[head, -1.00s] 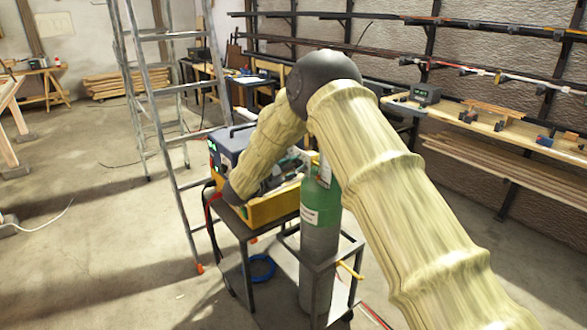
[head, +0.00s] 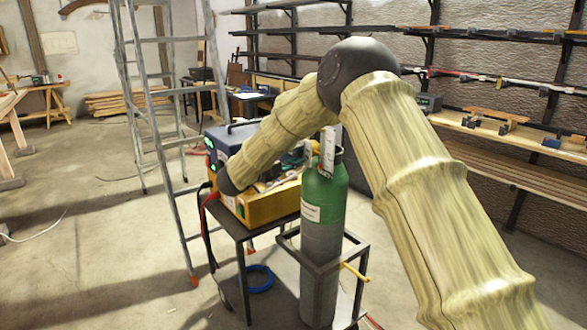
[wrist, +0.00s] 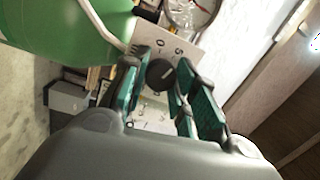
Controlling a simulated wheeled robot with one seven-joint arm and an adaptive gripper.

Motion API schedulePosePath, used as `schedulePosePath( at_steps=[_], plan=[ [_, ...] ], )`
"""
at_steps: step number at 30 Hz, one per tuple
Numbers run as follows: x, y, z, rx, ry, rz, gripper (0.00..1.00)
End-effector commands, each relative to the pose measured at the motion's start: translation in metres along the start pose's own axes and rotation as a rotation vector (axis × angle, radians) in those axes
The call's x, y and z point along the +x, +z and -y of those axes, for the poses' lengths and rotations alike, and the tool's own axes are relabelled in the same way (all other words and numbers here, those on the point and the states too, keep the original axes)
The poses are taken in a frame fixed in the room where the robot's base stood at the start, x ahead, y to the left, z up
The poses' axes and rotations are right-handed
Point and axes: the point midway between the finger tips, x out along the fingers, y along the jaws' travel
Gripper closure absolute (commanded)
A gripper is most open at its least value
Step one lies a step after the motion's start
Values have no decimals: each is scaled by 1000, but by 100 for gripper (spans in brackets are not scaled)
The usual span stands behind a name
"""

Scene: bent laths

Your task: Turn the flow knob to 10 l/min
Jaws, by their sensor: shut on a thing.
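The flow knob (wrist: 160,73) is a round dark knob with a pale mark, in front of a light scale plate (wrist: 184,46) with dark figures, of which a 0 and a 5 show. My gripper (wrist: 159,82) has its green-padded fingers on either side of the knob and is shut on it. I cannot read the exact setting. The green gas cylinder (wrist: 65,28) is at upper left in the wrist view. In the head view the cylinder (head: 322,205) stands upright with a white plate (head: 327,152) at its top. My gripper is not clearly visible there, partly behind my arm.
The cylinder stands in a dark metal frame (head: 362,246) with a yellow handle. Beside it, a cart carries a yellow box (head: 258,208) and a blue-grey machine (head: 222,143). A stepladder (head: 160,120) stands to the left. Open floor lies at left.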

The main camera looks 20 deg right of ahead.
Motion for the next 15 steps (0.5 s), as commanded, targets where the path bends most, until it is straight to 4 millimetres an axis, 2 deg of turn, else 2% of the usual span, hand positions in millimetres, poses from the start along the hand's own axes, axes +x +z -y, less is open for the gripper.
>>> schedulePosePath(
  at_steps=[1, 15],
  plan=[
    [-1, 1, -9, 34, 0, -3, 96],
    [-1, 2, -10, 368, -23, -32, 96]
  ],
)
